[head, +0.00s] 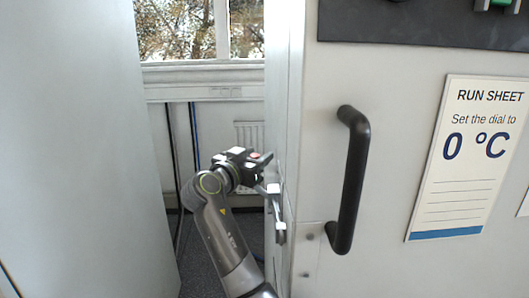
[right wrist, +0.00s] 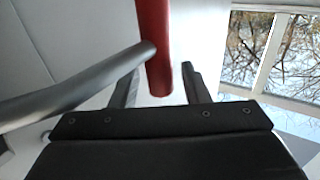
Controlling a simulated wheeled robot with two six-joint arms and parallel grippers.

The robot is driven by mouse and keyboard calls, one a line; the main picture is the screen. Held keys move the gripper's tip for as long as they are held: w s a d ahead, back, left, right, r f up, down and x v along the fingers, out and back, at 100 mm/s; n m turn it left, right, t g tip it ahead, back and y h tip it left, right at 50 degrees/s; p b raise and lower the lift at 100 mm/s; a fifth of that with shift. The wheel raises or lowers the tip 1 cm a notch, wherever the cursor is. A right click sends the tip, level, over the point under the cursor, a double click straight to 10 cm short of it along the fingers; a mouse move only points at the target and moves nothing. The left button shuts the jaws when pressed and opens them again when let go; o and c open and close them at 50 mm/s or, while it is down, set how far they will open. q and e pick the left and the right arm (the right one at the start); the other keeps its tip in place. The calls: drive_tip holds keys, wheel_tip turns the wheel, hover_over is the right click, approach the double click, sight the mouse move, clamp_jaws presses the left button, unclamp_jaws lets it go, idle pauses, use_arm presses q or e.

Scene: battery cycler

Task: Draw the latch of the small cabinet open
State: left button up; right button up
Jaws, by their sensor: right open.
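The small cabinet (head: 386,200) fills the right of the head view, with its narrow side face to the left. In the right wrist view a red bar (right wrist: 154,45), apparently the latch's grip, hangs down from the top edge. A grey rod (right wrist: 75,88) meets it from the left. My right gripper (right wrist: 160,88) is open, with one finger on each side of the red bar's lower end. I cannot tell whether the fingers touch it. In the head view my right gripper (head: 262,172) is beside the cabinet's side face, where the latch is mostly hidden. My left gripper is out of view.
A black handle (head: 351,180) stands out from the cabinet front, right of my arm. A run sheet (head: 467,160) hangs farther right. A large pale panel (head: 70,140) stands at the left. Between them is a narrow gap with a window (head: 175,30) and cables behind.

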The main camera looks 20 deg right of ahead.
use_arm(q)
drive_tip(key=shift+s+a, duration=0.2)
use_arm(e)
drive_tip(key=shift+a+r, duration=0.1)
drive_tip(key=shift+a, duration=0.1)
drive_tip(key=shift+c, duration=0.4)
clamp_jaws()
drive_tip(key=shift+d, duration=0.1)
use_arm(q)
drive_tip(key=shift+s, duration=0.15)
